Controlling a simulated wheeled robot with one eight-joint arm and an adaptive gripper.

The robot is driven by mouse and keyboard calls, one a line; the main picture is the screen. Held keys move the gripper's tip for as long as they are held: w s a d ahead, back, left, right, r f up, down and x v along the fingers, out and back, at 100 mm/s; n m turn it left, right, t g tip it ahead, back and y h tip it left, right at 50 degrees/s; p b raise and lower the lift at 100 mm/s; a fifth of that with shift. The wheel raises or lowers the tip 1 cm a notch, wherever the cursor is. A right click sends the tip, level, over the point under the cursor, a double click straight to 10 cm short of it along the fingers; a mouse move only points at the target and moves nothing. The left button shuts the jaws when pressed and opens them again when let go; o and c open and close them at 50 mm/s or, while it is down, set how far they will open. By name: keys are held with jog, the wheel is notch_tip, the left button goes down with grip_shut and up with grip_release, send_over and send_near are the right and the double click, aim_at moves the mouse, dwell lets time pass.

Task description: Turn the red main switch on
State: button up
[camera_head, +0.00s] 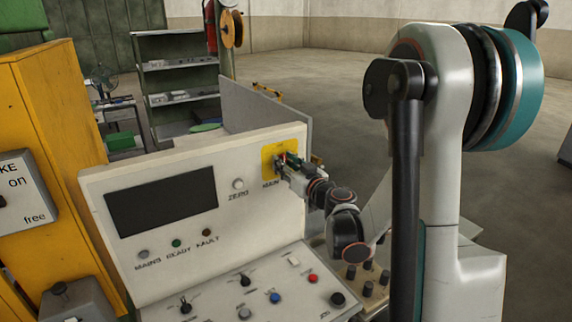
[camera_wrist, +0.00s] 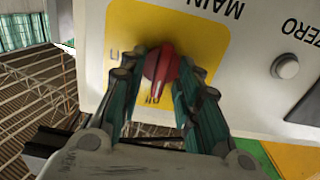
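The red main switch (camera_wrist: 161,66) sits on a yellow plate (camera_wrist: 205,38) marked MAIN, on the upper right of the white control panel (camera_head: 95,190). In the wrist view the picture is upside down, and the red knob lies between the two fingertips of my gripper (camera_wrist: 160,75). The fingers stand on both sides of the knob, close to it; I cannot tell whether they touch it. In the head view my gripper (camera_head: 287,163) is at the yellow plate (camera_head: 268,150) and hides most of the switch.
A ZERO button (camera_head: 238,184) is left of the switch. A dark screen (camera_head: 160,201) and MAINS, READY and FAULT lamps are further left. The sloped desk below carries several knobs and a red button (camera_head: 313,278). A yellow cabinet (camera_head: 50,130) stands at the left.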

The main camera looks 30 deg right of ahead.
grip_shut()
jog(key=shift+m+b, duration=0.3)
jog(key=shift+m, duration=0.1)
jog(key=m+b, duration=0.2)
jog(key=m, duration=0.3)
jog(key=m+b, duration=0.2)
jog(key=m, duration=0.4)
jog(key=m+b, duration=0.2)
jog(key=m, duration=0.4)
jog(key=shift+d+f+b, duration=0.25)
jog(key=shift+f+b, duration=0.1)
jog(key=shift+b, duration=0.05)
